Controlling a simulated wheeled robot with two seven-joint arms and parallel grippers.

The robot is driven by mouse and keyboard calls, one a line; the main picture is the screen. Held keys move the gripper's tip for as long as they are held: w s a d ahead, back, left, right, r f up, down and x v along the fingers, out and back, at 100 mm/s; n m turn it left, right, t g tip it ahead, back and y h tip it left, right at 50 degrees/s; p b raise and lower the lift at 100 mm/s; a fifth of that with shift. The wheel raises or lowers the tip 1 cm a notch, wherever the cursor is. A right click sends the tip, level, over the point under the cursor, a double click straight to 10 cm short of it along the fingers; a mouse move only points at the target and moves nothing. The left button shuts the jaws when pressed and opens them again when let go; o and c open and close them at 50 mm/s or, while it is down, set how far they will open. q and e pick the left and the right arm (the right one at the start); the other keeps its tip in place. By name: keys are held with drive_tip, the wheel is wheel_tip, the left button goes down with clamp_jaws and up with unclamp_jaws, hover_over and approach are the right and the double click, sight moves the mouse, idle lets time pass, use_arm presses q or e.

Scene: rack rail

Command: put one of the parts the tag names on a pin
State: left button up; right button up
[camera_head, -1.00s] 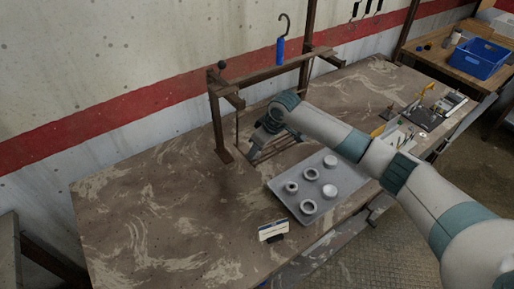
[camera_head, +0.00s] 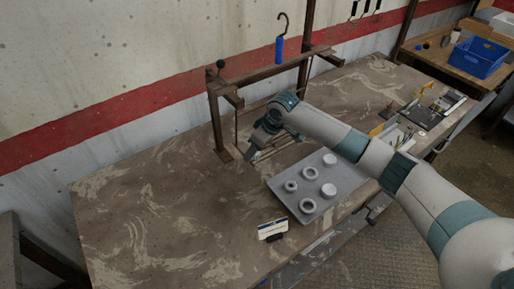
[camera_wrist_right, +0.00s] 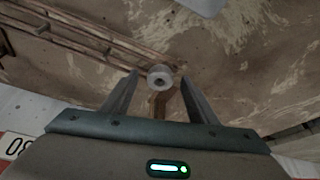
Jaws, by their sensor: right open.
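A grey tray (camera_head: 340,204) holds several pale round parts, some of them rings such as the front one (camera_head: 308,206). A white tag (camera_head: 272,228) stands in front on a dark foot; its text is too small to read. My right gripper (camera_head: 252,153) is by the brown rack (camera_head: 222,125), behind the tray. In the right wrist view its fingers (camera_wrist_right: 158,92) are apart. A grey round part with a dark centre (camera_wrist_right: 160,77) shows between them, in front of a brown bar. I cannot tell whether it touches a finger or sits on a pin. My left gripper is not in view.
A blue handle on a hook (camera_head: 280,48) hangs above the rack's top rail. Small tools and boxes (camera_head: 425,115) stand at the table's right end. A blue crate (camera_head: 480,58) is on another bench. The table's left part is clear.

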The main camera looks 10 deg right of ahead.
drive_tip(key=b+v, duration=0.4)
drive_tip(key=v, duration=1.3)
drive_tip(key=shift+r+b, duration=0.15)
drive_tip(key=shift+b, duration=0.2)
drive_tip(key=shift+s+d, duration=0.15)
drive_tip(key=shift+s, duration=0.05)
